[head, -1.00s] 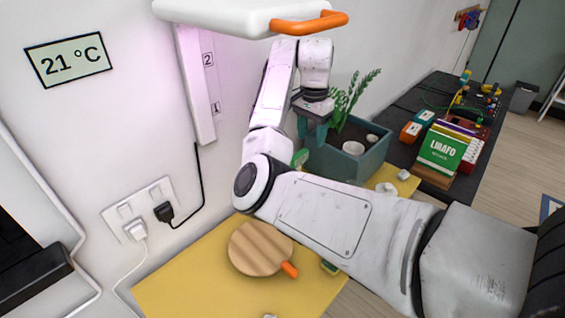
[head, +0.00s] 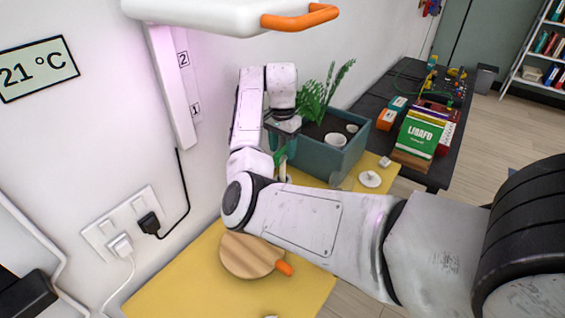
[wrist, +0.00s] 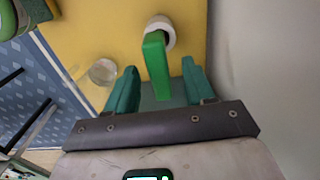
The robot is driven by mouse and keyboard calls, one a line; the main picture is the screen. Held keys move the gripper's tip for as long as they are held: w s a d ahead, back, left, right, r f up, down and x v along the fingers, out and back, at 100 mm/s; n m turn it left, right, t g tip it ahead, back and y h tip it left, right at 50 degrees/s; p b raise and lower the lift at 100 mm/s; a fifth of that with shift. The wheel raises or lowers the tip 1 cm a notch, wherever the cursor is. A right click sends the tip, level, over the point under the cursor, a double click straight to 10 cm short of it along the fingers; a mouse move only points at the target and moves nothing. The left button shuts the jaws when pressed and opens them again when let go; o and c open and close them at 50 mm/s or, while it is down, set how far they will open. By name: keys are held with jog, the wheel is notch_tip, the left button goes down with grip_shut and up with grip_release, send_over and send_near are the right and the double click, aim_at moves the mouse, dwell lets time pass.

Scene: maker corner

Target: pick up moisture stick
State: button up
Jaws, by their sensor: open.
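A green stick (wrist: 157,62), which looks like the moisture stick, stands in a small white cup (wrist: 161,28) in the wrist view. My gripper (wrist: 159,68) is open, with one teal finger on each side of the stick. Gaps show between the stick and both fingers. In the head view my gripper (head: 283,145) is at the left end of the teal planter, and part of the green stick (head: 281,161) shows just below it. My arm hides much of the area in front.
The teal planter (head: 350,158) with a plant stands right of my gripper. A clear glass (wrist: 103,72) stands left of the stick in the wrist view. A round wooden board (head: 247,262) lies on the yellow table (head: 190,285). The wall is close by.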

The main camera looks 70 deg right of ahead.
aim_at(283, 173)
jog(key=shift+s+f, duration=0.1)
jog(key=shift+f, duration=1.15)
jog(key=shift+c, duration=0.4)
grip_shut()
